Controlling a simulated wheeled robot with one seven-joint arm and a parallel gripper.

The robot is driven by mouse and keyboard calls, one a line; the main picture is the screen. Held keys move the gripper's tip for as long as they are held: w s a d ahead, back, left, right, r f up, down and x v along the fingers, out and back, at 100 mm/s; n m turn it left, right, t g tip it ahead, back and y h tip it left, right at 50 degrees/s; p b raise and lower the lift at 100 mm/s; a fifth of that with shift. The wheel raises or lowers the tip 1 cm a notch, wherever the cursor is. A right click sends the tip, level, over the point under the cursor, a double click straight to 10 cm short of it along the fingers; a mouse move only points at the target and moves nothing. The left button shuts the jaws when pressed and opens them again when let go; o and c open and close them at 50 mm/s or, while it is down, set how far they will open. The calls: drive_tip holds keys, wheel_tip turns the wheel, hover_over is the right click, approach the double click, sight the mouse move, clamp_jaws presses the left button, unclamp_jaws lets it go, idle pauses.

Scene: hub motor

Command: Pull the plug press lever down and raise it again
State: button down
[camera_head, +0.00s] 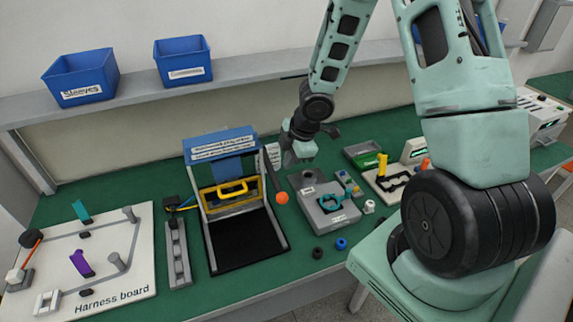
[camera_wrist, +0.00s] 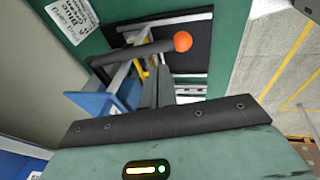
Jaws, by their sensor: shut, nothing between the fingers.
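The plug press (camera_head: 221,143) is a blue-topped frame with a yellow handle and a black bed, left of centre in the head view. Its black lever (camera_head: 269,174) runs along the right side and slopes down toward the front to an orange ball (camera_head: 282,198). In the wrist view the lever (camera_wrist: 135,53) crosses above the fingers, with the ball (camera_wrist: 182,42) at its right end. My gripper (camera_wrist: 157,72) is shut and empty, its fingertips just below the lever in that picture. Whether they touch it I cannot tell. My gripper (camera_head: 297,153) shows right of the press in the head view.
A grey fixture (camera_head: 325,205) stands right of the lever, with small black and blue rings in front. A harness board (camera_head: 125,285) lies at left, and a grey rail (camera_head: 178,255) stands beside the press. Blue bins (camera_head: 82,78) sit on the shelf behind.

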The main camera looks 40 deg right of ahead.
drive_tip(key=p+v, duration=0.2)
drive_tip(key=v, duration=0.3)
